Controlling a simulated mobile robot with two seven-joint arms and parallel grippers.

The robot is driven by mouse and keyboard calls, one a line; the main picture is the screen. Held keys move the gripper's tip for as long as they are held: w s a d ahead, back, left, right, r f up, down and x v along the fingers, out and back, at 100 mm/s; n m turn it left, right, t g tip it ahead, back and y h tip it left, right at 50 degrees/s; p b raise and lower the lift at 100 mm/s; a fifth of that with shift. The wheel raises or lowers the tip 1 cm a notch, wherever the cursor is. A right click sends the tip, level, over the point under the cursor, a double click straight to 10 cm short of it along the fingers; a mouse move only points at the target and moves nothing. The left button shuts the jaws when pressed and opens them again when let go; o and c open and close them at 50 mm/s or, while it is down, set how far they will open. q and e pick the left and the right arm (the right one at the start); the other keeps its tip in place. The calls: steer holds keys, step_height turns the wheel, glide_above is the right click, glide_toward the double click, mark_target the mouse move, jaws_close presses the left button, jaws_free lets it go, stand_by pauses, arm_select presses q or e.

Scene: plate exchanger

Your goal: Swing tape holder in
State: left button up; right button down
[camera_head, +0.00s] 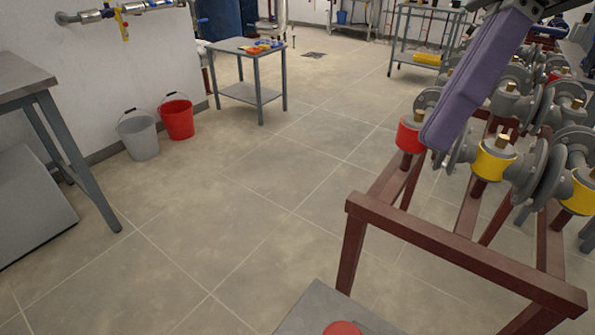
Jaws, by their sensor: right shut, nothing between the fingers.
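My right gripper (438,138) reaches down from the top right with long purple fingers. The fingers lie flat against each other, shut and with nothing between them. Their tips appear in front of the flanged pipe fittings, just beside a red-banded fitting (410,136); I cannot tell whether they touch. I cannot make out a tape holder in this view. My left gripper is not in view.
A dark red steel frame (450,250) carries several grey flanged fittings with yellow bands (493,162). A small grey table (240,46), a grey bucket (138,137) and a red bucket (177,119) stand by the left wall. The tiled floor between is clear.

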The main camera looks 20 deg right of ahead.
steer(key=shift+a, duration=0.1)
steer(key=s+a+f, duration=0.5)
steer(key=a+f, duration=0.2)
steer(key=f, duration=0.1)
steer(key=shift+s+a+p, duration=0.25)
steer(key=shift+a+p, duration=0.1)
steer(key=shift+p, duration=0.05)
stand_by(0.4)
